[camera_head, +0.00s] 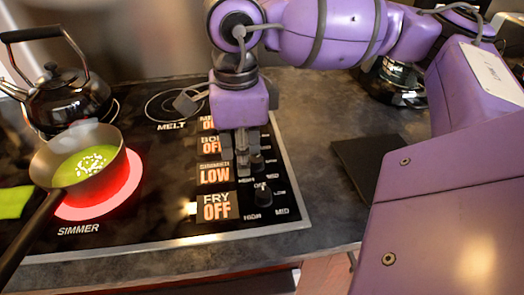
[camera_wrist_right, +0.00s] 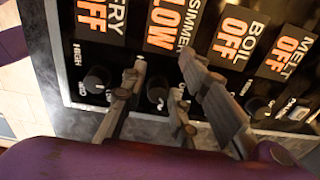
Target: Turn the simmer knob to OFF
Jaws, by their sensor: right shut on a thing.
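The simmer knob (camera_wrist_right: 157,96) is a small black knob in the right wrist view, between the fingers of my right gripper (camera_wrist_right: 160,78). In the head view my right gripper (camera_head: 242,168) points down at the knob row, and its fingers partly hide the simmer knob. It is shut on that knob. The simmer display (camera_head: 214,174) reads LOW in orange letters, and it also shows in the right wrist view (camera_wrist_right: 170,25). The knob's exact pointer angle is hard to tell. My left gripper is not in view.
The fry knob (camera_head: 262,193) is close beside, and the fry display (camera_head: 216,208) reads OFF. A pan (camera_head: 62,152) with green food stands on the glowing red simmer burner (camera_head: 110,200). A dark kettle (camera_head: 70,98) stands behind it. Bare counter (camera_head: 310,130) lies right of the cooktop.

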